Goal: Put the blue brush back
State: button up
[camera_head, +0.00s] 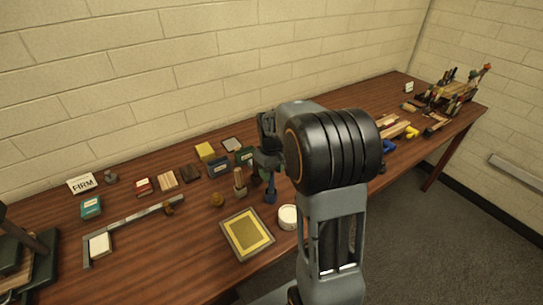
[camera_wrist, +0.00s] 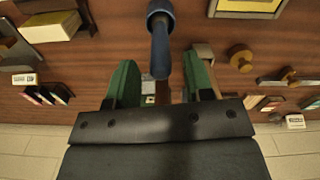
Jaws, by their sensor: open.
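A blue brush (camera_wrist: 160,45) shows in the wrist view, between and just beyond the two green fingers of my gripper (camera_wrist: 161,80). Its rounded end is at the top of that picture, and its lower part runs down toward the gap. In the head view the blue brush (camera_head: 270,190) is just below my gripper (camera_head: 264,172), near the table's middle. My gripper is open, with a gap between its fingers. I cannot tell whether either finger touches the brush. My wrist hides part of the table behind it in the head view.
A wooden holder (camera_head: 240,183) stands close left of the brush. A yellow framed tray (camera_head: 227,239) and a round white tub (camera_head: 288,217) lie in front. Small boxes and blocks line the wall side. A rack of tools (camera_head: 455,95) stands at the far right end.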

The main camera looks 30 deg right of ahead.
notch_tip(320, 180, up, 8)
jog(key=shift+r, duration=0.1)
jog(key=s+a+m+t, duration=0.1)
jog(key=s+a, duration=0.3)
jog(key=s, duration=0.4)
jog(key=s+a+m+t, duration=0.2)
jog(key=s+a+t, duration=0.1)
jog(key=s+a, duration=0.2)
jog(key=s, duration=0.2)
jog(key=shift+s+a, duration=0.25)
jog(key=shift+s, duration=0.15)
jog(key=shift+r, duration=0.1)
dwell(0.4)
